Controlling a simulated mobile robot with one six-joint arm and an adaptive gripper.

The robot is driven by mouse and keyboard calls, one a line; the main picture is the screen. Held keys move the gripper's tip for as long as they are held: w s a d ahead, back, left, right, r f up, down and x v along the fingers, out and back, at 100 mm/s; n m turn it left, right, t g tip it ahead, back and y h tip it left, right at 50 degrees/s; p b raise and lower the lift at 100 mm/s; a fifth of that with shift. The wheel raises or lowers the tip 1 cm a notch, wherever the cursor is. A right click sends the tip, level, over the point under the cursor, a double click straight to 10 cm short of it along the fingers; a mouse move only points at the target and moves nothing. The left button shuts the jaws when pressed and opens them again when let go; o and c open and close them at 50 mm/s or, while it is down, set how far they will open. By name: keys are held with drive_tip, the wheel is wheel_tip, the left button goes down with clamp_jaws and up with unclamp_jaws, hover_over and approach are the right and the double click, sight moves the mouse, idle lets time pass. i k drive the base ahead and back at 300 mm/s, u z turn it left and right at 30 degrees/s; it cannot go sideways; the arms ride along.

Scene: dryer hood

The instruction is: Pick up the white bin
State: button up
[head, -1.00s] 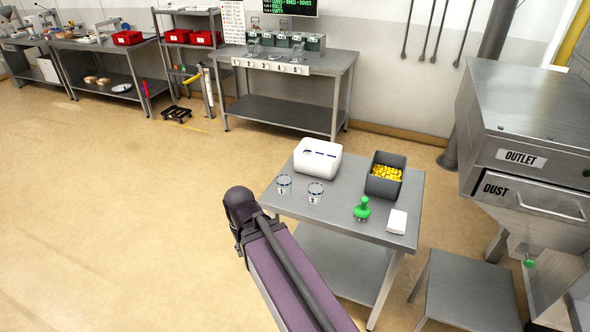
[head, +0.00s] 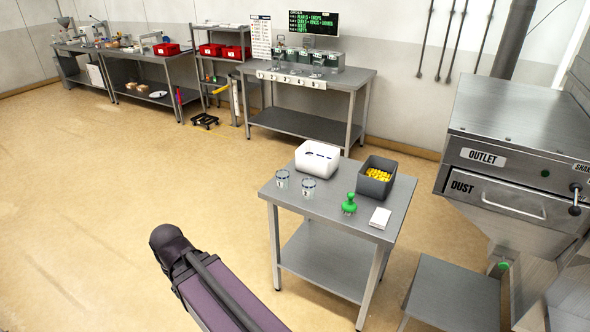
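The white bin (head: 317,161) stands upright at the back left of the small grey table (head: 336,208), with dark slots or openings on its top. It is beside a dark grey bin (head: 376,178) holding yellow pieces, with a small gap between them. My arm shows at the lower left, in front of the table and apart from it. My gripper is not visible in the head view.
Two small clear cups (head: 282,179), a green knobbed object (head: 349,204) and a white block (head: 380,218) share the small table. A metal dust cabinet (head: 510,160) and a low grey stand (head: 455,291) are at right. The floor at left is clear.

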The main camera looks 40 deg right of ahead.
sight(319, 160)
drive_tip(key=z, duration=0.15)
drive_tip(key=k, duration=0.25)
drive_tip(key=u, duration=0.3)
drive_tip(key=i, duration=1.9)
drive_tip(key=z, duration=0.65)
drive_tip(key=i, duration=0.7)
drive_tip(key=z, duration=1.05)
drive_tip(key=i, duration=0.85)
drive_tip(key=z, duration=0.45)
